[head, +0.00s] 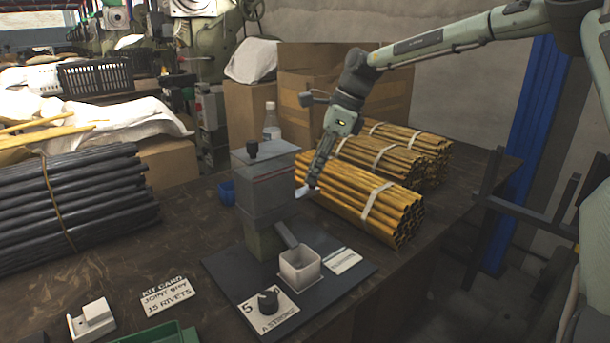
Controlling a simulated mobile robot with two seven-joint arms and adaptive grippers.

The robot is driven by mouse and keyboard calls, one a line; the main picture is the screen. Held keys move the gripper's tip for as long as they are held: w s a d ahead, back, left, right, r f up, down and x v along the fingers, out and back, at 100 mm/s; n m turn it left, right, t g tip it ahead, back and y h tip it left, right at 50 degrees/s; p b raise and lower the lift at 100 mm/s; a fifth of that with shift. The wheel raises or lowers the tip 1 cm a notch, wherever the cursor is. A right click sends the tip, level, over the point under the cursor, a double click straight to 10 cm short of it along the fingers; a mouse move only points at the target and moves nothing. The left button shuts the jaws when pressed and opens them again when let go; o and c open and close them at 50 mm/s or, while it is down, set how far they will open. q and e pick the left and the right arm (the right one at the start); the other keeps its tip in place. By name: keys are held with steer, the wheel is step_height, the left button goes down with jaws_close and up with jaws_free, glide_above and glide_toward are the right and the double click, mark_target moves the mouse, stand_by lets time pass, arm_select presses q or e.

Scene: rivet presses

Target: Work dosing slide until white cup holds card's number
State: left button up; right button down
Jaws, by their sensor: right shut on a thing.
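The grey dosing dispenser (265,185) stands on a dark base plate (225,268), with a spout slanting down its front. The white cup (300,270) is below the spout; I cannot make out its contents. A dial plate (281,320) with a black knob, a "5" and "A STROKE" is in front of the cup. The kit card (167,294) reads "15 RIVETS". My right gripper (304,191) is at the dispenser's right side, shut on the end of the dosing slide, which is mostly hidden. My left gripper is out of view.
Bundles of yellow rods (365,200) lie right behind my right gripper. Dark rods (70,205) lie at left. A white block (92,318) and a green tray (160,336) are at the front edge. A bottle (271,122) and cardboard boxes (300,75) stand behind.

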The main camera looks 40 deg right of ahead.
steer(key=c, duration=1.6)
jaws_free()
steer(key=shift+d, duration=0.3)
steer(key=shift+c, duration=0.2)
steer(key=v, duration=1.2)
steer(key=shift+a+r, duration=0.1)
steer(key=shift+a, duration=0.05)
